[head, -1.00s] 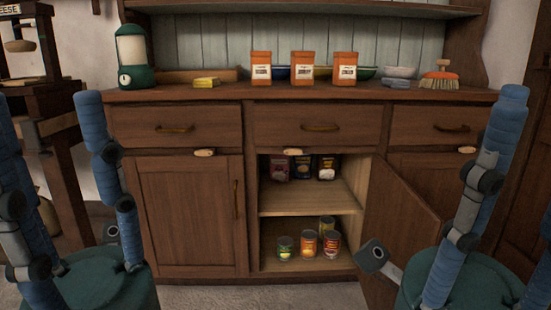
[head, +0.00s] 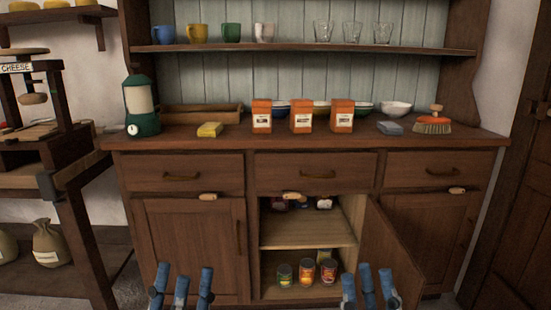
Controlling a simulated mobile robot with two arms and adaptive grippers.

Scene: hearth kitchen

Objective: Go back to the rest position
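My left gripper (head: 181,284) is at the bottom edge, in front of the closed left cupboard door. My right gripper (head: 370,284) is at the bottom edge, in front of the open cupboard's lower right. Each shows several blue fingers pointing up and spread apart, with nothing visible between them. Both look open and empty. Their palms and my arms are below the picture.
A wooden hutch (head: 428,137) stands ahead. Its middle cupboard door (head: 389,255) hangs open to the right. Several cans (head: 307,271) stand on its lower shelf. Orange packets (head: 301,117) and a green lantern (head: 141,105) stand on the counter. A cheese press (head: 50,183) is at left.

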